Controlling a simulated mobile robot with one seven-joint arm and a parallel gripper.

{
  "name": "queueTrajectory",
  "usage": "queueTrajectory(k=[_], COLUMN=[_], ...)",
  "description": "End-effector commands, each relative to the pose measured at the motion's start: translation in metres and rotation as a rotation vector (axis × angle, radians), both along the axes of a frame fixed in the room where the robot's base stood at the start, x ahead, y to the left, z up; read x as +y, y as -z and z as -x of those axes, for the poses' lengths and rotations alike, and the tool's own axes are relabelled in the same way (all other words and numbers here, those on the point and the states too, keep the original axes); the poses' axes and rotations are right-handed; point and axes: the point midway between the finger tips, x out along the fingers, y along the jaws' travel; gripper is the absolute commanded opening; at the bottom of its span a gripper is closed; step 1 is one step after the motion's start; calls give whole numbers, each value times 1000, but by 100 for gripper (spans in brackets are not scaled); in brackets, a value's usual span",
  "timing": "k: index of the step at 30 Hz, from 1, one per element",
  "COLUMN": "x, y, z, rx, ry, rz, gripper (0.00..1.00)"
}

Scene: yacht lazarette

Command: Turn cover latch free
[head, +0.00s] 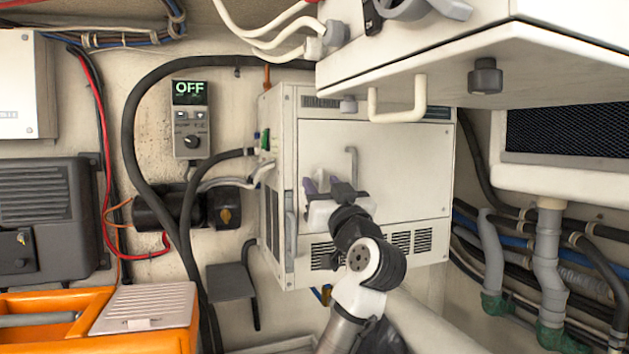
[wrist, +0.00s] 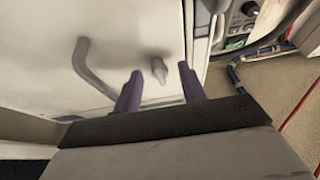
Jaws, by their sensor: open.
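The white unit (head: 283,118) on the wall has a flat front cover (head: 410,165) with a grey bar handle (head: 351,163). The handle also shows in the wrist view (wrist: 88,72), left of my fingers. A small grey turn latch (wrist: 159,70) sticks out of the cover in the wrist view. In the head view I cannot make it out behind my gripper (head: 321,185). My gripper (wrist: 161,69) is open, with its two purple fingers toward the cover. The latch shows between the fingertips; I cannot tell if either touches it.
A white overhanging box (head: 460,62) with a cream handle (head: 400,105) juts out above the unit. A control panel reading OFF (head: 190,118) and thick black hoses are on the left wall. An orange crate (head: 110,343) stands low left. Grey pipes (head: 548,250) run at right.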

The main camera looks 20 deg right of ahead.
Motion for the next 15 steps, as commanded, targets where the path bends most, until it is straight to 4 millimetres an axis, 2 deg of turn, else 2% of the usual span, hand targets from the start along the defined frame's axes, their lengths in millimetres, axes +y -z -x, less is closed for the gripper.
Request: queueTrajectory(k=[11,12,15], x=[-1,-1,-1], y=[-2,-2,-2], z=[1,1,1], rx=[0,0,0], ry=[0,0,0], rz=[0,0,0], gripper=[41,40,26])
